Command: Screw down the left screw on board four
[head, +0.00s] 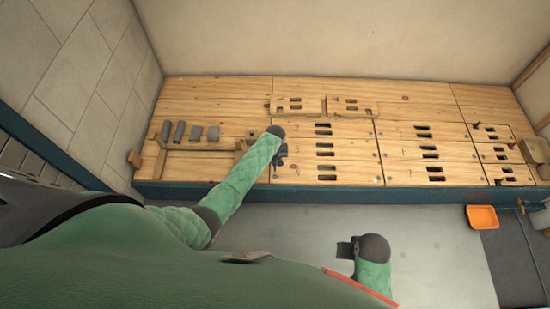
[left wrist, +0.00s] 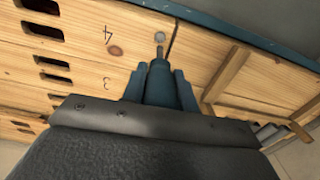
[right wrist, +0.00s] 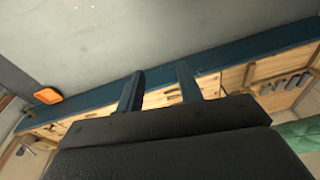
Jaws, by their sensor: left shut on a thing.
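My left gripper (left wrist: 160,85) is shut on a teal-handled screwdriver with a short metal tip (left wrist: 160,52). Board four (left wrist: 80,25) is pale wood with a 4 marked on it. The left screw (left wrist: 159,36) is a round grey head near the board's edge. In the left wrist view the tip points at the screw and appears very close to it; I cannot tell if they touch. In the head view my left gripper (head: 280,155) is over the board's left end and the screw is not made out. My right gripper (right wrist: 160,88) is open and empty.
Several grey pieces (head: 195,132) stand at the left of the wooden bench, behind a wooden frame (head: 195,150). Other slotted boards (head: 430,155) lie to the right. An orange tray (head: 482,217) is at the right. The grey floor (head: 440,240) before the bench is clear.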

